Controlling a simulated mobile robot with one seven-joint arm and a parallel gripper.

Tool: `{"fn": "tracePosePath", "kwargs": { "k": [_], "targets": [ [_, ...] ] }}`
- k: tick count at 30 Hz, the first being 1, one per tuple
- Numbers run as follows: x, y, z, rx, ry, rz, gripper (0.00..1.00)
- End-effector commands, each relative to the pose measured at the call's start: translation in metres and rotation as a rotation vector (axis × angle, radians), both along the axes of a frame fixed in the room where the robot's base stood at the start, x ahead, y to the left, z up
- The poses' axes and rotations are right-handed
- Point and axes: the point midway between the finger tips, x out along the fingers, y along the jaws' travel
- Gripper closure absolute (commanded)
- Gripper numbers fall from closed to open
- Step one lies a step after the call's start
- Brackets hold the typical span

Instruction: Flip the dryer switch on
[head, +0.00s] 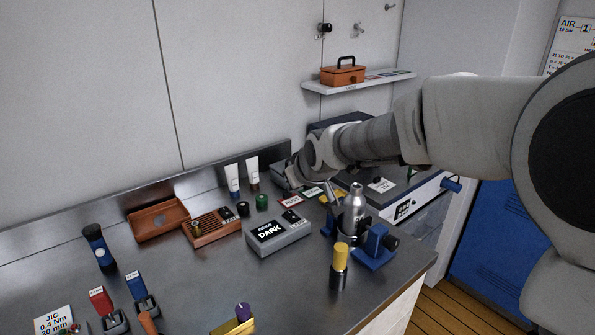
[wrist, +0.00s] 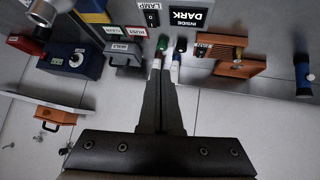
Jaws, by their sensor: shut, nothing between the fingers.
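No switch in view carries a dryer label that I can read. A grey box (head: 280,236) with a "DARK" display stands mid-bench; in the wrist view, its display (wrist: 188,16) reads "INSIDE DARK". A black rocker switch (wrist: 152,18) beside the word LAMP is left of that display. A dark-topped unit (head: 415,187) with a pale front and a small black knob stands at the back right, partly hidden by my arm. My gripper (head: 289,183) is shut and empty, near the back wall by two upright tubes. Its fingers (wrist: 162,72) show in the wrist view.
Two tubes (head: 233,180) stand close left of my gripper. Orange trays (head: 160,220) lie further left. A blue holder (head: 375,246) and a yellow-topped cylinder (head: 340,258) stand front right. A shelf (head: 358,86) bears an orange toolbox (head: 342,74). Bare bench (head: 200,275) lies in front.

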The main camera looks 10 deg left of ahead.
Motion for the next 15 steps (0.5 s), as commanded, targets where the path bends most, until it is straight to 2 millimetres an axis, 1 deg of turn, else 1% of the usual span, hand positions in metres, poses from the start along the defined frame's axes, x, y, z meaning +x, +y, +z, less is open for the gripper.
{"fn": "tracePosePath", "kwargs": {
  "k": [1,3,9,12,15],
  "targets": [
    [0.006,0.019,-0.010,0.020,-0.001,0.029,1.00],
    [0.013,0.042,-0.019,0.047,-0.011,0.064,1.00],
    [0.029,0.105,-0.046,0.133,-0.035,0.145,1.00],
    [0.034,0.128,-0.056,0.173,-0.045,0.171,1.00],
    [0.036,0.146,-0.064,0.204,-0.052,0.189,1.00]
  ]
}}
